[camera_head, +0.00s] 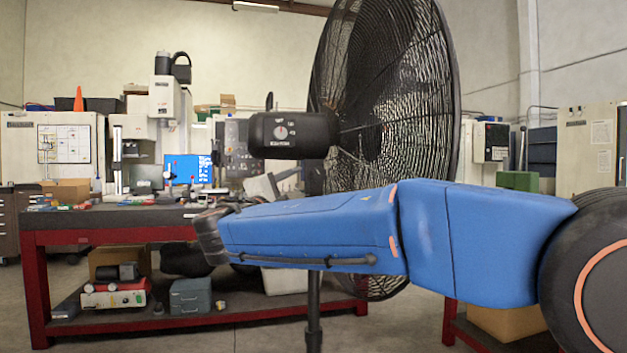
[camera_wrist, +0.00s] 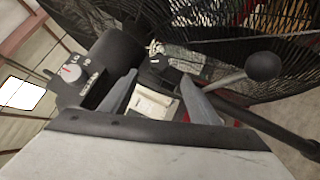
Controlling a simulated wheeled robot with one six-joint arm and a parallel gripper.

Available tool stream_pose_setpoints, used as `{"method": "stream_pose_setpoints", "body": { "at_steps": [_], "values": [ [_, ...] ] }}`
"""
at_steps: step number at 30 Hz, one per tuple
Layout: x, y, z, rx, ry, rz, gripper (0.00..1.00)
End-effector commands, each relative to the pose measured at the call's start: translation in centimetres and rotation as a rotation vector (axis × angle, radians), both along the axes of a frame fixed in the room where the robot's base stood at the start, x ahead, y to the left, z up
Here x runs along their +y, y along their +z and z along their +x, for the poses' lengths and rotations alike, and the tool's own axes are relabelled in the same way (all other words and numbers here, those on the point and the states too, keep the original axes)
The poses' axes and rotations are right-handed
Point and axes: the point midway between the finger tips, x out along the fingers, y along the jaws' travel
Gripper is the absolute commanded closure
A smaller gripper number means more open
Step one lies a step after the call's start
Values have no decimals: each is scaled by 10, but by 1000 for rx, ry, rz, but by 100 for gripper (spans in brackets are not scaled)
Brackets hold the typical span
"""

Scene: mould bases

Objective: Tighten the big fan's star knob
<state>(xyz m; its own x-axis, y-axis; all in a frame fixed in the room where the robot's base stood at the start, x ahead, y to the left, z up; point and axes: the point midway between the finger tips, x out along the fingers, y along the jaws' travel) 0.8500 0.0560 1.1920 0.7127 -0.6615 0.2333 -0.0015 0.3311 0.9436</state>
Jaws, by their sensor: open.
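The big fan's round black grille (camera_head: 390,90) and its motor housing with a dial (camera_head: 290,134) stand above my blue arm in the head view. In the wrist view the motor housing (camera_wrist: 72,75) is at the upper left, with the grille (camera_wrist: 225,50) behind. My gripper (camera_wrist: 160,76) is open, its two grey fingers spread and pointing at the fan. My gripper is hidden in the head view.
A black ball on a lever (camera_wrist: 263,66) sticks out right of the fingers. The fan's pole (camera_head: 313,310) stands below my arm. A red-framed workbench (camera_head: 110,216) with tools and boxes is behind; machines line the wall.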

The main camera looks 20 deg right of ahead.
Motion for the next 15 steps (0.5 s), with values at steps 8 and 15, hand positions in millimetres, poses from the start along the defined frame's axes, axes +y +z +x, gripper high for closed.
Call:
{"method": "stream_pose_setpoints", "body": {
  "at_steps": [8,15],
  "values": [
    [-30,11,31,-1,-4,0,45],
    [-50,17,53,-1,-3,0,45]
  ]
}}
